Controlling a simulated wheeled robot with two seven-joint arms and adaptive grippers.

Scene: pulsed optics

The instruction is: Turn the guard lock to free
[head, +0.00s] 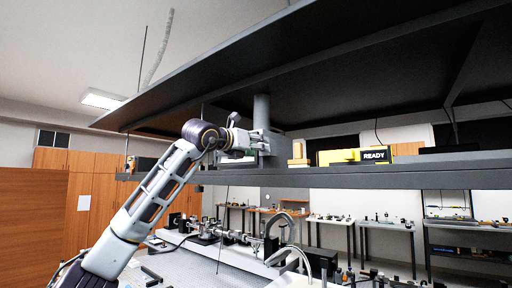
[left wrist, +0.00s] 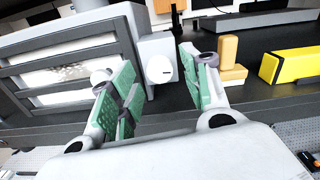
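A white round knob (left wrist: 160,68) with a short dark mark sits on a small light-grey box (left wrist: 158,45), which looks like the guard lock. My left gripper (left wrist: 156,82) is open, its green-padded fingers on either side of the knob in the left wrist view. The knob appears just beyond the fingertips, and I cannot tell whether a pad touches it. In the head view my left gripper (head: 240,142) is up at the shelf, partly overlapping a grey housing there; the knob cannot be made out. My right gripper is not in view.
A louvred grey housing (left wrist: 70,68) stands left of the knob. To the right on the shelf (head: 420,178) are tan blocks (left wrist: 229,58) and a yellow unit (left wrist: 292,66); a READY sign (head: 375,155) shows there. A dark canopy (head: 300,70) hangs above. An optics table lies below.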

